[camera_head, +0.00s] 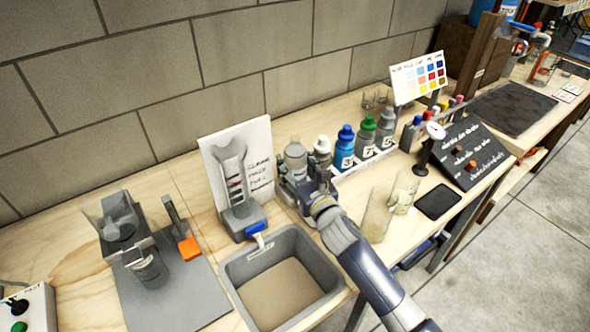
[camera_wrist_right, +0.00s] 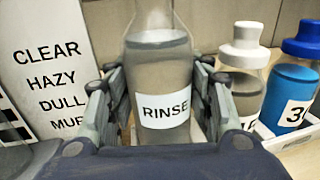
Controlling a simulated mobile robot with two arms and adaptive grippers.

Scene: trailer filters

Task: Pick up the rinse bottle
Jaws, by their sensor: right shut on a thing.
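The rinse bottle (camera_wrist_right: 160,75) is a clear bottle with a white label reading RINSE. In the right wrist view it stands upright between the two fingers of my right gripper (camera_wrist_right: 158,110), which is shut on it. In the head view the bottle (camera_head: 296,158) shows above my right gripper (camera_head: 300,190), behind the grey bin. Its lower part is hidden by the gripper, so I cannot tell whether it touches the table. My left gripper is not in view.
A white-capped bottle (camera_head: 322,152) and a blue bottle (camera_head: 345,148) stand close on the right. A chart board (camera_head: 258,150) stands at the left. A grey bin (camera_head: 232,270) is in front. Clear containers (camera_head: 377,215) stand right of my arm.

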